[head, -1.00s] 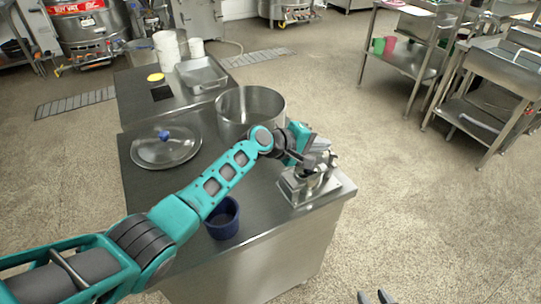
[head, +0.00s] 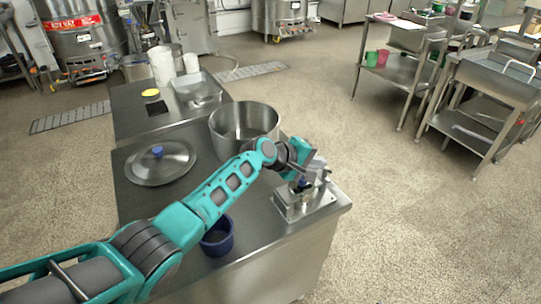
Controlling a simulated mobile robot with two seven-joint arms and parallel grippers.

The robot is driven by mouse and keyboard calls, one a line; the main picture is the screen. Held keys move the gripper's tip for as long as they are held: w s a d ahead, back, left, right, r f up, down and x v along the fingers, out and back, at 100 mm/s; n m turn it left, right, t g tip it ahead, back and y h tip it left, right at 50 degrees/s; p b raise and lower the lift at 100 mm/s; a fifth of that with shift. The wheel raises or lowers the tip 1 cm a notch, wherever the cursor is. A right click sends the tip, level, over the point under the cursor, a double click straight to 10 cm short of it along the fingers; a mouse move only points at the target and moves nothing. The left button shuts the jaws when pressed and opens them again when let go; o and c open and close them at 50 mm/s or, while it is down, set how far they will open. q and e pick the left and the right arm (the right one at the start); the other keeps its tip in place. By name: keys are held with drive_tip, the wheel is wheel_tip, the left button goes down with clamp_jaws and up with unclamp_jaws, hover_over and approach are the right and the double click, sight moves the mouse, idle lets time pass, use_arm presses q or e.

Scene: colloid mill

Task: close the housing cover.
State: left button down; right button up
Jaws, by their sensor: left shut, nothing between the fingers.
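The colloid mill (head: 304,201) is a small metal machine on a square base at the right front corner of the steel table. My left arm reaches across the table, and its gripper (head: 301,182) is at the top of the mill with its fingers pointing down. The fingers look shut and hold nothing. I cannot tell whether they touch the mill. The housing cover is not clear, because the gripper and wrist hide part of the mill's top; I cannot tell its position. My right gripper is not in view.
A large steel pot (head: 244,128) stands behind my left forearm. A round lid with a blue knob (head: 160,163) lies to its left. A blue cup (head: 218,238) stands beside my arm at the front. Free floor lies right of the table (head: 270,233).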

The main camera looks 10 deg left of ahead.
use_arm(q)
wheel_tip(320, 180, up, 24)
drive_tip(key=p, duration=0.4)
drive_tip(key=s+a+f+m+g+y, duration=0.1)
drive_tip(key=s+a+f+m+y, duration=0.1)
drive_tip(key=s+a+f, duration=0.65)
drive_tip(key=s+a+f+m+y, duration=0.3)
drive_tip(key=s+a+f, duration=0.2)
drive_tip(key=s+f, duration=0.6)
drive_tip(key=s+a+f+m+g+y, duration=0.1)
drive_tip(key=s+a+f+m+y, duration=0.1)
drive_tip(key=s+a, duration=0.6)
drive_tip(key=s+a+f+m+g+y, duration=0.15)
drive_tip(key=s+a, duration=0.25)
drive_tip(key=s, duration=0.8)
drive_tip(key=w+d+f+m+t+h, duration=0.1)
drive_tip(key=w+d+f+t, duration=0.1)
drive_tip(key=w+f+t, duration=0.5)
drive_tip(key=shift+w+d+f, duration=0.35)
drive_tip(key=shift+w+f, duration=0.15)
drive_tip(key=shift+f, duration=0.3)
